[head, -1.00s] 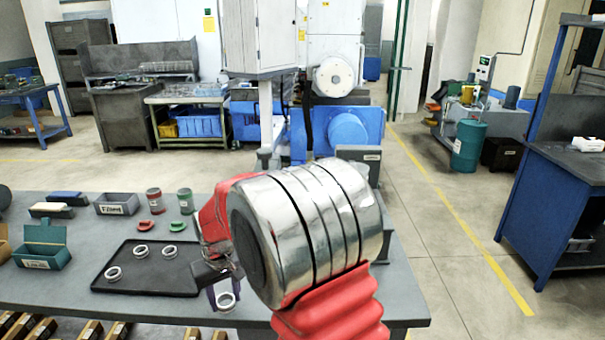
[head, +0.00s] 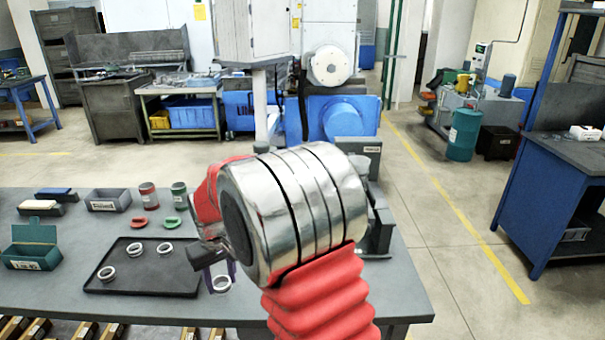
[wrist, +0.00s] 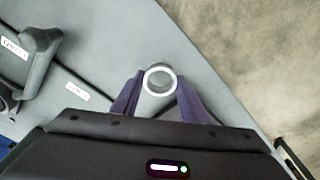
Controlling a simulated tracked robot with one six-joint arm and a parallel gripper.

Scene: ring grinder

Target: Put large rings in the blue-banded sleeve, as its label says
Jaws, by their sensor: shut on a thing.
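My gripper (head: 220,278) is shut on a silver ring (head: 222,290), held at the near side of the table, right of the tray. In the wrist view the purple fingers (wrist: 159,82) sit either side of the ring (wrist: 145,80), which is seen face-on. Three more rings (head: 107,273) lie on the black tray (head: 150,284), apart from each other. A red-banded sleeve (head: 148,197) and a green-banded sleeve (head: 179,196) stand behind the tray. I see no blue-banded sleeve; my arm hides part of the table.
A red cap (head: 138,222) and a green cap (head: 172,223) lie before the sleeves. A grey labelled bin (head: 107,201) and an open teal box (head: 32,250) stand at left. The table's right edge and open floor show in the wrist view.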

